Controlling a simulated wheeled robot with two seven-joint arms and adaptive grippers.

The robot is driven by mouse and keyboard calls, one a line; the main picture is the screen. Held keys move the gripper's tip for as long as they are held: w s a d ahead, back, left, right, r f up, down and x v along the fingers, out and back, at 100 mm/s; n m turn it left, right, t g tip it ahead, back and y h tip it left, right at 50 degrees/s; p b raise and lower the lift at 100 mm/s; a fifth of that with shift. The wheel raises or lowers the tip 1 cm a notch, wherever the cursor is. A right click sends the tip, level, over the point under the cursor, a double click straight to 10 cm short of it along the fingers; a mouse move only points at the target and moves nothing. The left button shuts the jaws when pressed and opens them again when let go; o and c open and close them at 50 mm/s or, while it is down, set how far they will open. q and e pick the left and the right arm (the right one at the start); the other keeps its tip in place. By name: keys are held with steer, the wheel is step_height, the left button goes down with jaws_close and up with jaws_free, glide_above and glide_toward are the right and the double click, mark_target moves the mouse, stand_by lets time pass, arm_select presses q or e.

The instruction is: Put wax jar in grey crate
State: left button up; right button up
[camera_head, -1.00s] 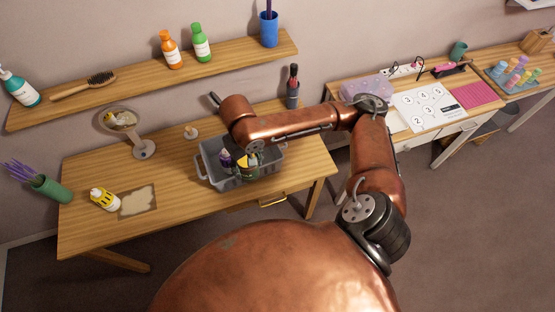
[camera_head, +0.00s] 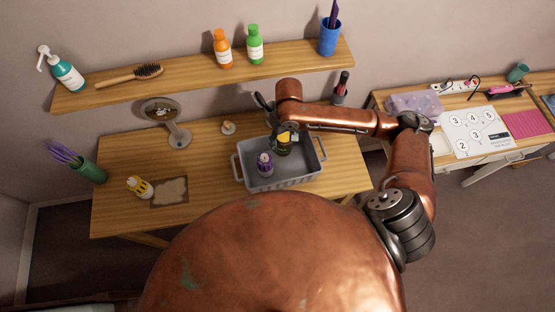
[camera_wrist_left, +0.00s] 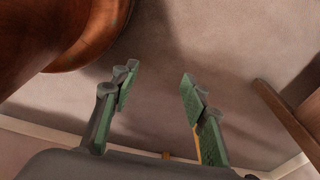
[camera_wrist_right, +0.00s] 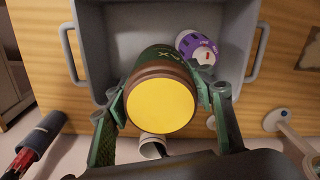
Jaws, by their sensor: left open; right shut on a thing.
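The wax jar, dark green with a brown rim and a yellow lid, (camera_wrist_right: 162,104) is upright between the fingers of my right gripper (camera_wrist_right: 165,100), which is shut on it. In the head view, the jar (camera_head: 283,148) is at the back of the grey crate (camera_head: 301,180), within its outline and partly hidden by my gripper. I cannot tell whether it touches the crate floor. The crate also shows in the right wrist view (camera_wrist_right: 238,32). My left gripper (camera_wrist_left: 155,105) is open and empty in its wrist view, above bare floor; it is outside the head view.
A purple bottle (camera_head: 265,164) stands in the crate, front left of the jar. A shelf (camera_head: 190,77) runs above the table's back.

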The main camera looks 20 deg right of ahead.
steer(key=n+p, duration=0.1)
steer(key=p, duration=0.2)
glide_above(292, 164)
step_height(292, 164, down, 6)
steer(key=shift+n, duration=0.3)
step_height(292, 164, down, 7)
steer(key=shift+f, duration=0.1)
step_height(292, 164, down, 3)
steer(key=shift+s+r, duration=0.1)
arm_select(q)
steer(key=s+r, duration=0.4)
steer(key=s, duration=0.1)
steer(key=shift+a+g, duration=0.15)
steer(key=shift+g, duration=0.15)
steer(key=shift+r, duration=0.1)
